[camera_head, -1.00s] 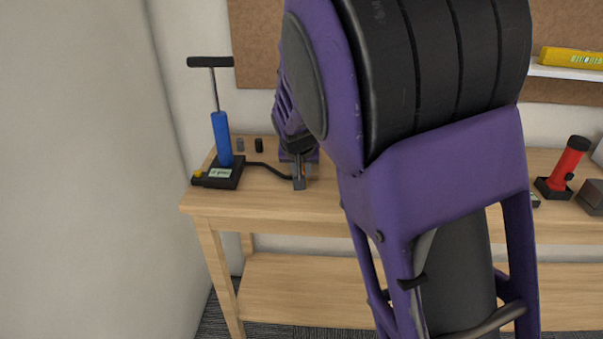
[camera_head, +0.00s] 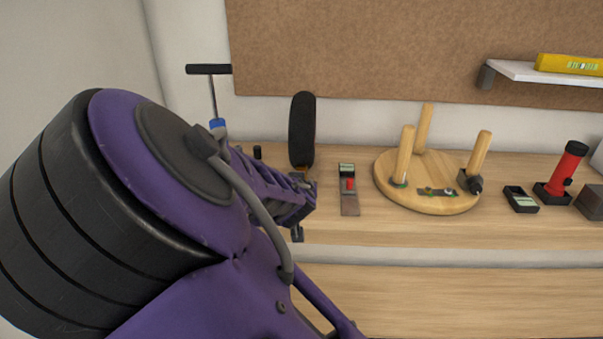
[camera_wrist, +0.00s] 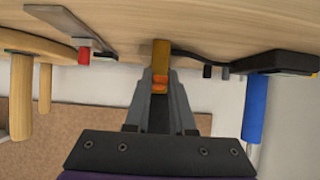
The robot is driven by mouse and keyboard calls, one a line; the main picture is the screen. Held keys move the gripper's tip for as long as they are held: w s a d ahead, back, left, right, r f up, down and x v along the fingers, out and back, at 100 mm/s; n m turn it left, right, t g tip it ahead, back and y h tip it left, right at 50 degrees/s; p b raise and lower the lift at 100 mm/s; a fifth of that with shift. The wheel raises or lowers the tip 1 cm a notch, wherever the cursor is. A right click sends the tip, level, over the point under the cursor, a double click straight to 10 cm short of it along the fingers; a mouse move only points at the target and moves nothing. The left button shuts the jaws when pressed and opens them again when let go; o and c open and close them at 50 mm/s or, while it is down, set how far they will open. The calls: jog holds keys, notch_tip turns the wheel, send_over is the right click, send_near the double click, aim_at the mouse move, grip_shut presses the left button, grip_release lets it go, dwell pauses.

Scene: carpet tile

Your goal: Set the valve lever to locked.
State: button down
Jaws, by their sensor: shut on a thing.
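In the wrist view, which sees the bench upside down, my gripper (camera_wrist: 160,84) is shut on an orange-brown piece (camera_wrist: 161,54) at the end of a black hose. This piece appears to be the valve lever. Its exact setting and any markings cannot be read. In the head view my gripper (camera_head: 303,183) reaches in from the left over the bench, and my arm and gripper hide most of the valve. The hand pump (camera_head: 217,123) stands at the left, mostly behind my arm; its blue barrel (camera_wrist: 256,105) shows in the wrist view.
A tall black rounded thing (camera_head: 302,130) stands just behind my gripper. To the right are a plate with a red block (camera_head: 349,185), a round wooden board with pegs (camera_head: 430,201), a small dark tray (camera_head: 520,199) and a red torch-like thing (camera_head: 568,168). The bench front right is clear.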

dwell(0.5)
jog(key=c, duration=0.8)
grip_release()
jog(key=shift+o, duration=0.2)
